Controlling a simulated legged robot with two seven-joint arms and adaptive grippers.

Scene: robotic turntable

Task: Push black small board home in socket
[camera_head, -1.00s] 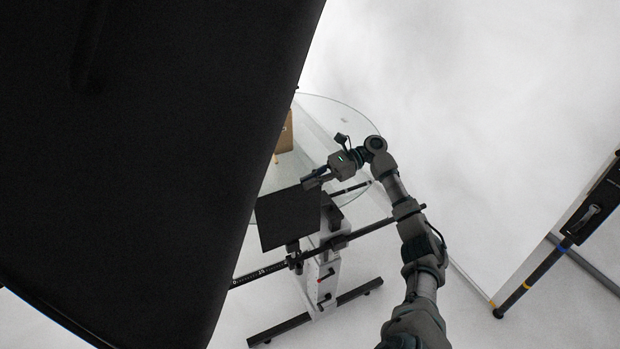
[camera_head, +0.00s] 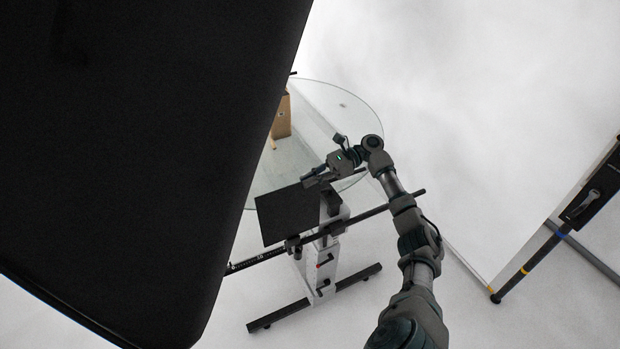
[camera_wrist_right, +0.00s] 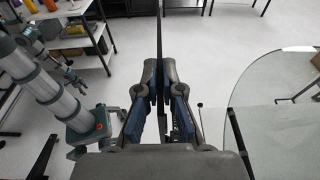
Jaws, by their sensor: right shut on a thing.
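The small black board (camera_head: 287,215) is a flat dark square, low centre in the head view, at the near edge of the glass turntable. My right gripper (camera_head: 314,179) is at the board's upper right edge. In the right wrist view the right gripper (camera_wrist_right: 163,98) is shut on the board, which shows edge-on as a thin dark upright strip (camera_wrist_right: 159,35). A dark block on the stand (camera_head: 331,203) sits close beside the board's right side. I cannot make out the socket or whether the board is seated. My left gripper is not seen.
A large black panel (camera_head: 120,130) hides the left of the head view. The round glass top (camera_head: 335,110) carries a brown box (camera_head: 281,118). A stand with a long dark bar (camera_head: 375,212) is below the board.

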